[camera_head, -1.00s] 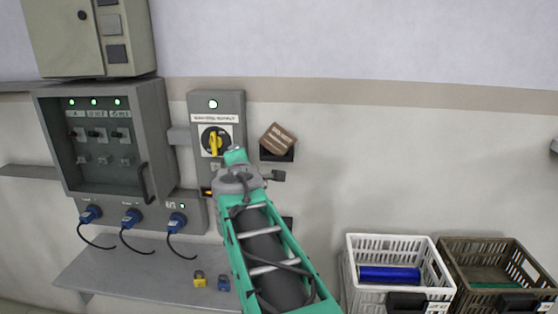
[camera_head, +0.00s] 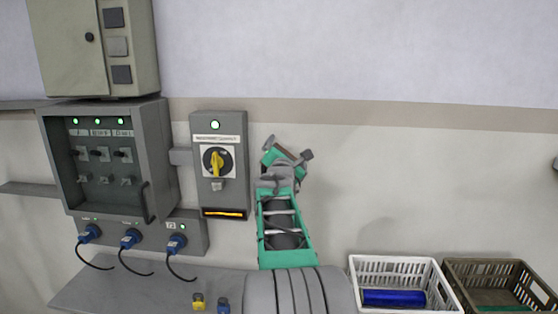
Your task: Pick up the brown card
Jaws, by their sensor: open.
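My gripper (camera_head: 288,153) is up against the wall area just right of the grey rotary switch box (camera_head: 218,160). Its jaws are open, but its body hides the space between the fingertips. I cannot make out the brown card clearly. The spot where it stood in its small black wall holder is covered by my gripper and wrist. I cannot tell whether the jaws are around the card or touching it.
A grey cabinet (camera_head: 157,168) with blue plugs (camera_head: 130,238) and hanging cables is at left. Small yellow (camera_head: 198,301) and blue (camera_head: 223,305) padlocks are on the shelf (camera_head: 90,293). A white crate (camera_head: 398,262) and a brown crate (camera_head: 490,265) stand at lower right. The wall above is clear.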

